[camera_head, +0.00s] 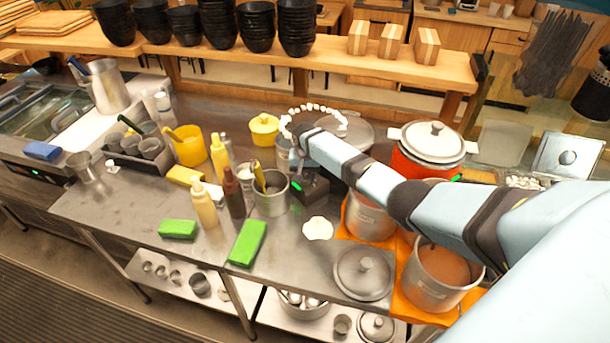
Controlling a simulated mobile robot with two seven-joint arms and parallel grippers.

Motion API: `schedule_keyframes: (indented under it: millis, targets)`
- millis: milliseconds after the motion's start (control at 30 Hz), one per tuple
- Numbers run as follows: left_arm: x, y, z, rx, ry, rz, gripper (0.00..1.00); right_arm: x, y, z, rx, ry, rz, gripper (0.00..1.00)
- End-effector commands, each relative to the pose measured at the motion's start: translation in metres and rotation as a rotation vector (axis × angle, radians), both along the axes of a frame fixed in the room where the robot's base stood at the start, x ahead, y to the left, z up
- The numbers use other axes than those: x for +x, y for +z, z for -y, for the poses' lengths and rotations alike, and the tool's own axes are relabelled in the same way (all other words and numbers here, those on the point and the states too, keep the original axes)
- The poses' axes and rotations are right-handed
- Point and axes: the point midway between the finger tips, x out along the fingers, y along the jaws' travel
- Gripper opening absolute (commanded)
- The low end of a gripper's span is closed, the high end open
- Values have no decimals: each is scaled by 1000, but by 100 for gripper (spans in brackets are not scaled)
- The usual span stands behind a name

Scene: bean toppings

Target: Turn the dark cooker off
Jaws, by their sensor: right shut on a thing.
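The dark cooker (357,132) stands at the back of the steel counter, under its grey lid. My right arm crosses in front of it and hides much of its body. My right gripper (308,183) is at the low dark front of the cooker, beside a small green light. It looks shut on a part of the cooker there, but the fingertips blend into the dark shape, so the exact contact is unclear. A red cooker (407,165) with a white lid and its own green light stands to the right. My left gripper is not in view.
A steel pot with utensils (270,198), a brown bottle (233,195) and a yellow bottle (203,206) stand close on the left. Green sponges (247,243) lie in front. Steel pots on orange cloths (402,308) fill the right. A wooden shelf (330,67) with black bowls runs behind.

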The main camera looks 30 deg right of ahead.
Motion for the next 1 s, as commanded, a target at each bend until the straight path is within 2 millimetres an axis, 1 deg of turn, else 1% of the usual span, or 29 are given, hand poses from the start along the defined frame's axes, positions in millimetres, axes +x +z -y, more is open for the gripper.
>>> schedule_keyframes:
  millis: [200,500,733,1000]
  targets:
    - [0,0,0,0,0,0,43,-1,-2,-1,0,202,-4,18]
    - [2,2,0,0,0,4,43,-1,-2,-1,0,427,-3,18]
    - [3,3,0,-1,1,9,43,-1,-2,-1,1,531,-4,18]
    - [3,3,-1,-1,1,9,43,-1,-2,-1,1,577,-4,18]
